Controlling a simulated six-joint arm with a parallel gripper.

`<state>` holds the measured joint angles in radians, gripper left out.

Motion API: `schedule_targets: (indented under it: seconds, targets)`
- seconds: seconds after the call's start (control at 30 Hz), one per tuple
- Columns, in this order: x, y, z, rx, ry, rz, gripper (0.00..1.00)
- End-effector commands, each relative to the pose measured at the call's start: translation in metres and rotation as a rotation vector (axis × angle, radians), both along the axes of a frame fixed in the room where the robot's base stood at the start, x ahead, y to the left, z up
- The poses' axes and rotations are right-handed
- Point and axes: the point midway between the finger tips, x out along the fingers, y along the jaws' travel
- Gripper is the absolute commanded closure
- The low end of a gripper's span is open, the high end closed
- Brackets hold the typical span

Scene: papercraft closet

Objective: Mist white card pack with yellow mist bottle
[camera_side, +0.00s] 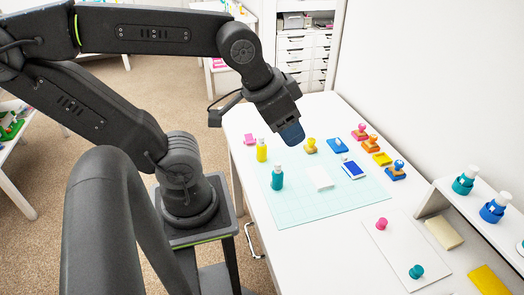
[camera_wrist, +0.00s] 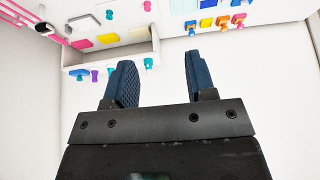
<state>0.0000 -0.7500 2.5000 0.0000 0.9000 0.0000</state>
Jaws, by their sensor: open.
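The yellow mist bottle (camera_side: 262,151) stands upright at the left of the pale teal mat (camera_side: 310,203) in the side view. The white card pack (camera_side: 320,178) lies flat on the mat, to the right of and nearer than the bottle. My gripper (camera_side: 292,133) is raised above the table's far part, apart from both. In the wrist view my gripper (camera_wrist: 155,62) shows its two blue fingers spread, with nothing between them. I cannot make out the yellow bottle or the white pack in the wrist view.
A teal bottle (camera_side: 277,178) stands near the yellow one. A blue ink pad (camera_side: 352,169), a yellow-topped stamp (camera_side: 310,146) and several coloured stamps and pads lie behind. A shelf (camera_side: 482,207) with bottles is at the right. The mat's front is clear.

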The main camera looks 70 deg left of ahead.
Motion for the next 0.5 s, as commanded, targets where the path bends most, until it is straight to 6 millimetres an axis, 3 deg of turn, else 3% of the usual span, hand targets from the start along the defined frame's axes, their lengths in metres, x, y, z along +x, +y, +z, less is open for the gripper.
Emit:
schedule_targets:
  seconds: [0.13, 0.27, 0.5]
  targets:
    - [0.000, 0.003, -0.004, 0.016, 0.023, 0.002, 0.49]
    - [-0.002, 0.021, -0.030, 0.109, 0.162, 0.010, 0.49]
    - [-0.027, 0.095, -0.091, 0.466, 0.650, -0.002, 0.49]
